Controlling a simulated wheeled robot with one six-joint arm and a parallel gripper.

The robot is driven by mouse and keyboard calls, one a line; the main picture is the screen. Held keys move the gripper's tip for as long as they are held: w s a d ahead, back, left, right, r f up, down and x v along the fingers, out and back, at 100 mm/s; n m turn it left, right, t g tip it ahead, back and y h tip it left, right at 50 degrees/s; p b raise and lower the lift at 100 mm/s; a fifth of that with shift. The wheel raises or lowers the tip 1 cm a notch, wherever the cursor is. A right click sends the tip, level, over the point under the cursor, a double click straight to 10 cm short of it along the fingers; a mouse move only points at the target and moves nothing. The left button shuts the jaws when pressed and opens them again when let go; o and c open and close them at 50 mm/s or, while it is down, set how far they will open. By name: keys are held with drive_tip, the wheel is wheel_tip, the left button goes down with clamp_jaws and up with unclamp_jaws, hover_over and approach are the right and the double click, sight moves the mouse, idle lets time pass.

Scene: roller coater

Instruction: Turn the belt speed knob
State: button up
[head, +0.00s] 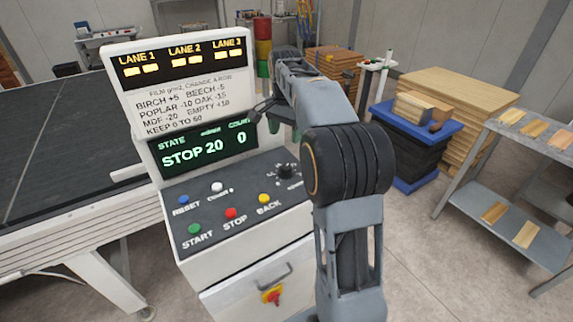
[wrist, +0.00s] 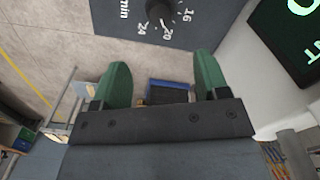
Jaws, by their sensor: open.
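The belt speed knob (head: 286,171) is a black round knob with a dial at the right of the control panel. In the wrist view the knob (wrist: 157,12) is at the top edge, partly cut off, with its white pointer near 20. My gripper (wrist: 160,80) is open and empty, with green fingers apart; the knob lies beyond the fingertips and between their lines. In the head view my gripper (head: 272,118) is partly hidden behind my arm, above and behind the knob.
The panel has several buttons, among them the red stop button (head: 231,213) and green start button (head: 194,229). A sign board (head: 180,85) stands above. The conveyor (head: 60,150) is at left. A shelf rack (head: 520,180) and a blue-topped cart (head: 418,125) stand at right.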

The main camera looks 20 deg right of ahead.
sight(286, 166)
wheel_tip(286, 166, down, 13)
drive_tip(key=shift+f+p, duration=0.1)
drive_tip(key=shift+p, duration=0.2)
idle(0.4)
drive_tip(key=c, duration=0.9)
drive_tip(key=n, duration=0.6)
drive_tip(key=shift+w, duration=0.1)
drive_tip(key=n, duration=0.5)
drive_tip(key=shift+d, duration=0.1)
drive_tip(key=shift+n, duration=0.4)
